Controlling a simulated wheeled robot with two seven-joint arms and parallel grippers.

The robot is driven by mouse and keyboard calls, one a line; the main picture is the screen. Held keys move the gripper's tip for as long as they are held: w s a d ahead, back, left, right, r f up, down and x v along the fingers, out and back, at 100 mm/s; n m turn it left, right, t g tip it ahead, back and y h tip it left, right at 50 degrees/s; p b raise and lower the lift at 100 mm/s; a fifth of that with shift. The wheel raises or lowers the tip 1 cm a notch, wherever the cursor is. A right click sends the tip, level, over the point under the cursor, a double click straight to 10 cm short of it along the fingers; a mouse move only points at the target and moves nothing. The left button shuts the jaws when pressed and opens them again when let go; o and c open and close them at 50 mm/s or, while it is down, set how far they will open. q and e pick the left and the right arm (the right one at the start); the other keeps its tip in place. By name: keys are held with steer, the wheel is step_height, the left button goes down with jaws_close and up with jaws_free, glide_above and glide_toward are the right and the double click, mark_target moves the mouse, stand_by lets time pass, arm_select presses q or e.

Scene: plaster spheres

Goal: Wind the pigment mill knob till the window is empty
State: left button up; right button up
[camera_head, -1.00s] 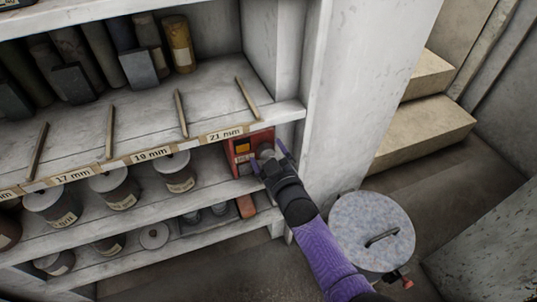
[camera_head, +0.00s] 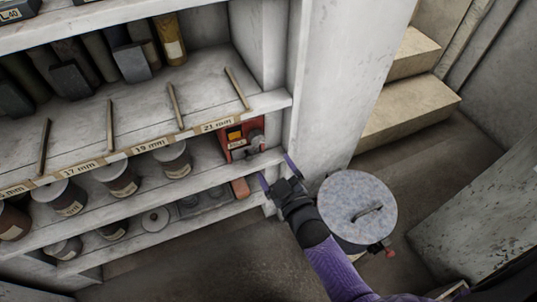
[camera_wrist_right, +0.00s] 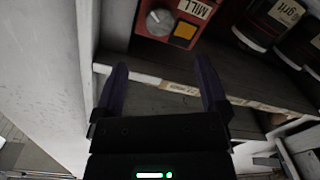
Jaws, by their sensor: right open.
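The pigment mill is a red box (camera_head: 226,150) at the right end of the middle shelf; it also shows at the top of the right wrist view (camera_wrist_right: 143,42), with a MILL label. Its round grey knob (camera_head: 256,139) faces out and shows clearly in the wrist view (camera_wrist_right: 159,22). Its square window (camera_head: 235,134) is orange-yellow, also in the wrist view (camera_wrist_right: 184,31). My right gripper (camera_head: 277,170) is open and empty, below and in front of the knob, apart from it; its purple fingers (camera_wrist_right: 161,70) spread below the mill in the wrist view. My left gripper is not in view.
Lidded jars (camera_head: 173,160) stand left of the mill. A reddish block (camera_head: 240,188) lies on the shelf below. A white post (camera_head: 335,90) rises right of the mill. A round-lidded drum (camera_head: 345,195) stands on the floor at right, near my right arm.

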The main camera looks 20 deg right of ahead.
mark_target(259, 142)
steer(key=w+n+b, duration=0.3)
steer(key=n+b, duration=0.1)
steer(key=n, duration=0.3)
steer(key=w+n+b, duration=0.4)
steer(key=n, duration=0.3)
steer(key=w+n+b, duration=0.3)
steer(key=n+b, duration=0.1)
steer(key=n, duration=0.4)
steer(key=shift+w+a+f+y, duration=0.2)
steer(key=shift+a+f+y, duration=0.05)
steer(key=shift+a+y, duration=0.05)
steer(key=c, duration=0.5)
jaws_close()
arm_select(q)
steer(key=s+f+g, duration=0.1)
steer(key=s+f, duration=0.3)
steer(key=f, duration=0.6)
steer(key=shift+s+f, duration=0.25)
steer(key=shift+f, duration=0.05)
